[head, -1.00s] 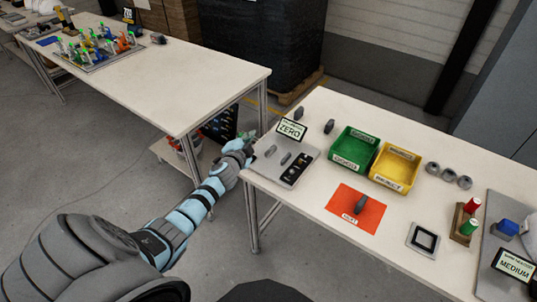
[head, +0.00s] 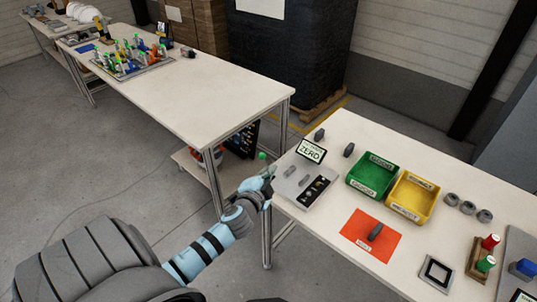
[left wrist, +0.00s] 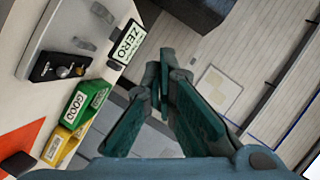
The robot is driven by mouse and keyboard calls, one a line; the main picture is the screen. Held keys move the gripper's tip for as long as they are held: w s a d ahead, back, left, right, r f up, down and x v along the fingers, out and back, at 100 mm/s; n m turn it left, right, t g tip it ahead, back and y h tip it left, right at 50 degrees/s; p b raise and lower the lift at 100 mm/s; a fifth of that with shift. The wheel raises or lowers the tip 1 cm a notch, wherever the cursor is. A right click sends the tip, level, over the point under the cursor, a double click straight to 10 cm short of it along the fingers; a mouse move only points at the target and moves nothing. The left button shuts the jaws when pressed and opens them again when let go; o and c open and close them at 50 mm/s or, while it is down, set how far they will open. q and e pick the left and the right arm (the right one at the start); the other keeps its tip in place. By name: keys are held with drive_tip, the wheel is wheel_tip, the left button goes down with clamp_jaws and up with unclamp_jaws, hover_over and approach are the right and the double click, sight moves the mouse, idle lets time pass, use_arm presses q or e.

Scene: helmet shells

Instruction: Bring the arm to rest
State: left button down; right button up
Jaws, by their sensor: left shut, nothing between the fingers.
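My left arm comes in from the lower left of the head view. Its gripper (head: 266,172) is at the left edge of the right-hand table, beside the grey plate with the ZERO sign. In the left wrist view the two green fingers (left wrist: 163,85) meet at their tips with nothing between them. The gripper appears apart from the table and the things on it. My right gripper shows in neither view.
The right-hand table (head: 330,262) bears a grey plate (head: 291,190), a ZERO sign (head: 311,151), a green bin (head: 372,177), a yellow bin (head: 411,197) and an orange mat (head: 357,228). Another table (head: 190,97) stands behind at left. Open floor lies between the tables.

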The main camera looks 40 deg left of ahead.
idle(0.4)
use_arm(q)
drive_tip(key=s+d+f+n+g+h, duration=0.1)
drive_tip(key=s+f+g, duration=0.1)
drive_tip(key=s+f, duration=0.5)
drive_tip(key=s+f+n+g+h, duration=0.1)
drive_tip(key=s+f+n+g, duration=0.15)
drive_tip(key=f, duration=0.85)
drive_tip(key=s+d+f+n+g, duration=0.1)
drive_tip(key=s+f+g, duration=0.2)
drive_tip(key=s+f, duration=0.5)
drive_tip(key=s+d+f+n+g, duration=0.1)
drive_tip(key=s+d+f, duration=0.2)
drive_tip(key=s, duration=0.5)
drive_tip(key=s+d+f+n+g+h+b, duration=0.1)
drive_tip(key=s+d+f+g, duration=0.1)
drive_tip(key=s+f, duration=0.4)
drive_tip(key=s+d+f+n+g+h, duration=0.1)
drive_tip(key=s+d+f, duration=0.4)
drive_tip(key=s, duration=0.6)
drive_tip(key=shift+f+g+b, duration=0.25)
drive_tip(key=shift+g+b, duration=0.05)
drive_tip(key=shift+g, duration=0.45)
